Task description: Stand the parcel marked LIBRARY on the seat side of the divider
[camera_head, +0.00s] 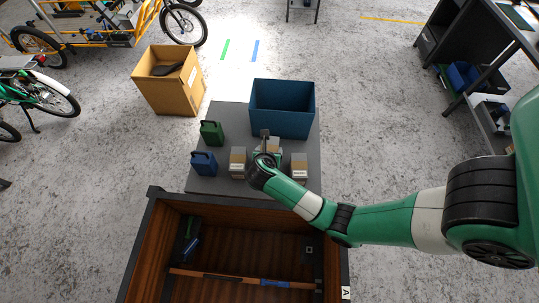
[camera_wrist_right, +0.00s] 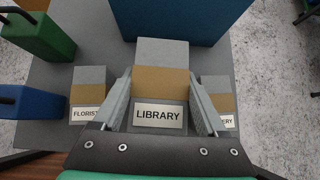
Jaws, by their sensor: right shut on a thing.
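The LIBRARY parcel (camera_wrist_right: 160,80), grey and tan with a white label, stands between the two fingers of my right gripper (camera_wrist_right: 160,100), which is shut on it. In the head view my right gripper (camera_head: 266,150) is over the grey table and mostly hides this parcel. The wooden cargo box (camera_head: 148,240) is in front of the table. A low wooden divider (camera_head: 225,277) crosses its floor. Which side is the seat side cannot be told. My left gripper is not in view.
A FLORIST parcel (camera_wrist_right: 88,88) and another parcel (camera_wrist_right: 219,95) with a partly hidden label flank the held one. Green (camera_head: 211,132) and blue (camera_head: 203,163) cans stand left. A blue bin (camera_head: 283,122) is behind. Small items lie in the box's left corner.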

